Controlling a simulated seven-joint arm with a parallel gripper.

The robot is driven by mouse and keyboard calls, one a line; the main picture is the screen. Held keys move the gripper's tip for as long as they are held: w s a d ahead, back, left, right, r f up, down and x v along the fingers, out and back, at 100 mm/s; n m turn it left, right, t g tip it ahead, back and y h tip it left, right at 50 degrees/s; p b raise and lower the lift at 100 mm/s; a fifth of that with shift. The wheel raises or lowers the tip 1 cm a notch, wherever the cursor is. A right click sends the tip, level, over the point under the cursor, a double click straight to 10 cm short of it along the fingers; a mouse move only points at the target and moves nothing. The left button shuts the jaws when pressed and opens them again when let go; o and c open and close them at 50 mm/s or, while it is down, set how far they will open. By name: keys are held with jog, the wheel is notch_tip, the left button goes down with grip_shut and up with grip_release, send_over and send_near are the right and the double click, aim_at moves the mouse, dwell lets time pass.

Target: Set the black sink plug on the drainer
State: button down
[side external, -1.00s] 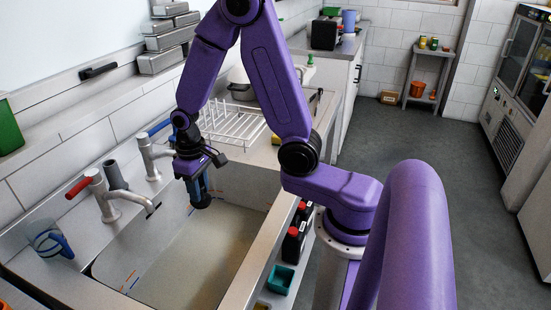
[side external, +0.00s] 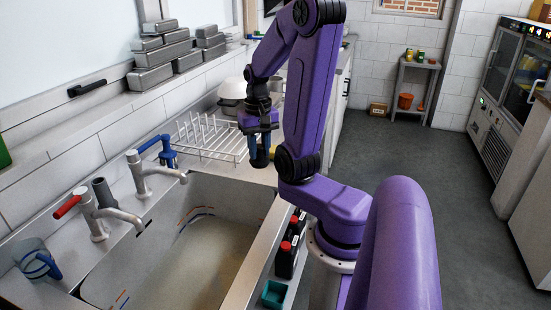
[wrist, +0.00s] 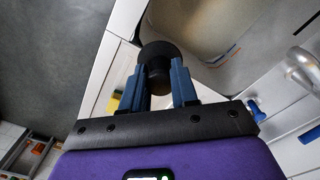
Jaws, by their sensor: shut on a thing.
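My gripper (side external: 259,148) is shut on the black sink plug (wrist: 158,62). In the wrist view the plug's round dark disc shows between and beyond the two blue fingers. In the side view the plug (side external: 260,161) hangs at the fingertips, at the far end of the sink basin (side external: 215,250), in front of the light worktop and right of a white wire drainer rack (side external: 205,140). The plug appears held above the surface; the exact gap cannot be told.
Two taps, one red-handled (side external: 90,215) and one blue-handled (side external: 150,175), stand along the sink's left side. A blue jug (side external: 37,262) is at the near left. Pale pots (side external: 232,92) stand behind the rack. Black bottles (side external: 287,255) sit below the sink's right edge.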

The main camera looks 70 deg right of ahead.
jog(key=s+d+r+m, duration=0.2)
jog(key=s+m, duration=0.2)
jog(key=s, duration=0.3)
jog(key=w+d+f, duration=0.9)
jog(key=shift+d, duration=0.15)
jog(key=shift+w+d+f, duration=0.1)
jog(key=shift+w+f, duration=0.05)
jog(key=shift+f, duration=1.7)
jog(key=shift+f, duration=0.1)
jog(key=c, duration=0.9)
grip_release()
jog(key=shift+o, duration=0.2)
